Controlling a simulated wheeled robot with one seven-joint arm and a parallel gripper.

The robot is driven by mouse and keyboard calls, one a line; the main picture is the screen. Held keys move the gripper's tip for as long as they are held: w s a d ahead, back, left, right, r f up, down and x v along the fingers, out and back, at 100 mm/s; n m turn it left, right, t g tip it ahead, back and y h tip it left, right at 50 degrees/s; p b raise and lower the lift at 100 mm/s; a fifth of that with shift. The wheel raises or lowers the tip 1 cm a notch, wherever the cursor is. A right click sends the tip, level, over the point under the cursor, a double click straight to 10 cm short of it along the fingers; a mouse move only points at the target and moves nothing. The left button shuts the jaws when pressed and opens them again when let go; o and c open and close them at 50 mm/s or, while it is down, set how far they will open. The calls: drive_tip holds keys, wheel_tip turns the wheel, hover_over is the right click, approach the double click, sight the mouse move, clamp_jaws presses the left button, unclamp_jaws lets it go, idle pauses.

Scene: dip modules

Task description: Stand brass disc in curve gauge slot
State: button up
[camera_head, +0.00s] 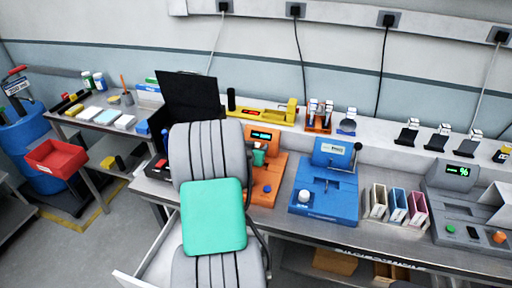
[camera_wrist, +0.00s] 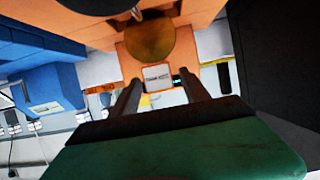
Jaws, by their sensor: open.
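The orange gauge (camera_head: 268,180) stands on the bench with a lit display, partly hidden behind my arm in the head view. In the wrist view its orange body (camera_wrist: 185,15) fills the upper middle. A round brass disc (camera_wrist: 152,42) shows there against the orange, face towards the camera. My gripper (camera_wrist: 159,80) is open, its two dark fingers apart. The disc appears just beyond the fingertips, not clamped between them. What supports the disc, and the slot itself, cannot be made out. The disc is not visible in the head view.
A blue press-like device (camera_head: 325,185) stands right of the orange gauge, with several upright coloured holders (camera_head: 397,205) beyond it. A yellow device (camera_head: 262,112) and a small vial rack (camera_head: 319,118) stand behind. A black panel (camera_head: 188,95) rises at the left.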

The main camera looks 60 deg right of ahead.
drive_tip(key=shift+r, duration=0.2)
drive_tip(key=b+v, duration=0.2)
drive_tip(key=v, duration=1)
drive_tip(key=shift+a+f, duration=0.1)
drive_tip(key=w+a+n+t+y, duration=0.2)
drive_tip(key=w+a+n+y, duration=0.2)
drive_tip(key=w+a, duration=0.5)
drive_tip(key=w+a+n+t+y, duration=0.25)
drive_tip(key=w+a, duration=0.25)
drive_tip(key=a, duration=0.8)
drive_tip(key=s+a+n+y, duration=0.2)
drive_tip(key=a+n, duration=0.1)
drive_tip(key=a, duration=0.5)
drive_tip(key=s+a+r+n+g+y, duration=0.1)
drive_tip(key=s+a+n+y, duration=0.1)
drive_tip(key=a, duration=0.5)
drive_tip(key=s+a+r+n+g+y, duration=0.1)
drive_tip(key=a+n+y, duration=0.1)
drive_tip(key=a+n, duration=0.3)
drive_tip(key=a, duration=0.3)
drive_tip(key=shift+s+a+y, duration=0.3)
drive_tip(key=shift+s+y, duration=0.05)
drive_tip(key=shift+s, duration=0.05)
